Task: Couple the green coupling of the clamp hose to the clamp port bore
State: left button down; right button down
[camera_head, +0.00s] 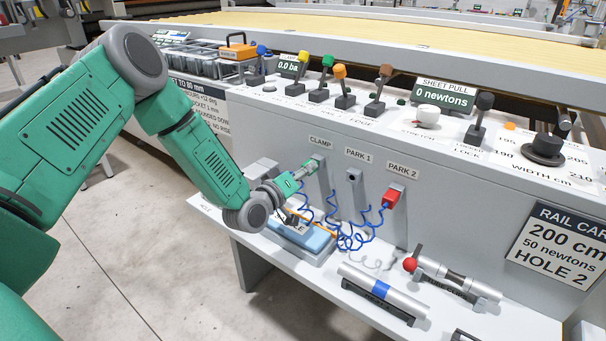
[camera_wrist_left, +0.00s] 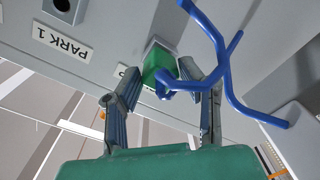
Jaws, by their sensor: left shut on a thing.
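My left gripper (camera_head: 302,173) is at the clamp port on the left of the panel, shut on the green coupling (camera_wrist_left: 158,64). In the left wrist view its two fingers (camera_wrist_left: 162,76) stand on either side of the coupling. The coupling's front end meets the grey block of the clamp port (camera_wrist_left: 164,47); the bore is hidden behind it, so I cannot tell how deep it sits. The blue clamp hose (camera_wrist_left: 205,20) comes off the coupling and curls; in the head view blue coils (camera_head: 352,238) hang below the ports. My right gripper is not in view.
The empty PARK 1 port (camera_head: 354,177) is to the right, and a red coupling (camera_head: 391,198) sits at PARK 2. A shelf below holds a blue-topped box (camera_head: 312,240) and a silver cylinder (camera_head: 384,292). Levers with coloured knobs line the panel top. The display (camera_head: 289,66) reads 0.0.

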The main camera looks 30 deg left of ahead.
pick_arm(q)
jog(key=c, duration=1)
grip_release()
jog(key=shift+s+a+f, duration=0.1)
jog(key=shift+s, duration=0.4)
jog(key=s, duration=1.1)
jog(key=shift+a, duration=0.35)
jog(key=shift+w, duration=0.1)
